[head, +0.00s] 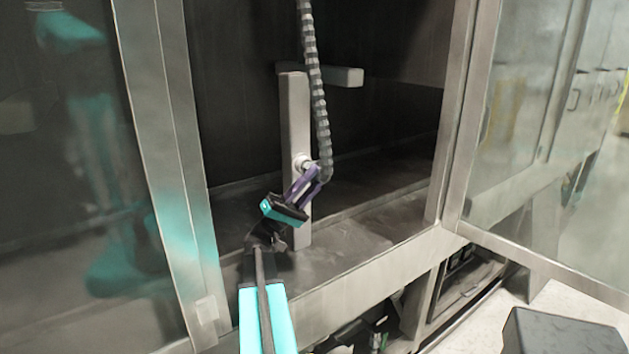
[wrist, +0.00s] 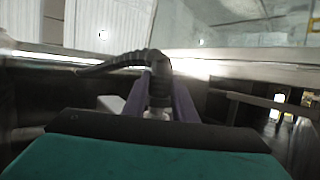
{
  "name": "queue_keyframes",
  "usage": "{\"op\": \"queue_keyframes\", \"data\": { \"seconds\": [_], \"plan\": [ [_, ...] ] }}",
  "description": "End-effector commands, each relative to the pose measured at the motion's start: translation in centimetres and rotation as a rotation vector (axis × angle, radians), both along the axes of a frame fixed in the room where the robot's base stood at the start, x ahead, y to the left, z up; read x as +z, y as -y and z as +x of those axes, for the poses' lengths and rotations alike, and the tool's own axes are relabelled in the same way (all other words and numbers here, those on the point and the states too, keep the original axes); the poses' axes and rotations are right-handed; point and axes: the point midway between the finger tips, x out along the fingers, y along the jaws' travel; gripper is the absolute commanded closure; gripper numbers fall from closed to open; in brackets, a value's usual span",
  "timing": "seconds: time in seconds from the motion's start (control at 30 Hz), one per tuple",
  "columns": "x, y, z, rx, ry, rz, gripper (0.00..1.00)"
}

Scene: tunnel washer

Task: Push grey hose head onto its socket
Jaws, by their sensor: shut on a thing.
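The grey ribbed hose (head: 318,100) hangs from above in the head view and curves down to my gripper (head: 314,176). My gripper's purple fingers are shut on the hose head, which they largely hide in the head view. In the wrist view the hose comes from the left and bends down into the grey hose head (wrist: 158,97) between the fingers (wrist: 160,106). A pale round fitting (head: 301,160), seemingly the socket, shows on the upright grey post (head: 294,115) beside the fingertips. I cannot tell whether head and socket touch.
A grey crossbar (head: 342,76) sticks out behind the post. The dark cabinet opening is bounded by metal frame posts (head: 172,150) and (head: 462,110), with a sill (head: 350,270) below. An open glass door (head: 520,130) stands at the right. A dark box (head: 560,335) is at lower right.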

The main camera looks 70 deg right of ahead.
Motion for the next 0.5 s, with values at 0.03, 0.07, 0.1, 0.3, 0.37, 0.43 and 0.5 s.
{"op": "queue_keyframes", "data": {
  "seconds": [0.03,0.07,0.1,0.3,0.37,0.43,0.5],
  "plan": [
    [0.01,0.03,0.07,0.0,0.0,0.0,1.0],
    [0.01,0.05,0.09,0.0,0.0,0.0,1.0],
    [0.01,0.07,0.13,0.0,0.0,0.0,1.0],
    [0.01,0.18,0.27,0.0,0.0,0.0,1.0],
    [0.01,0.21,0.31,0.0,0.0,0.0,1.0],
    [0.01,0.24,0.37,0.0,0.0,0.0,1.0],
    [0.01,0.27,0.42,0.0,0.0,0.0,1.0]
  ]
}}
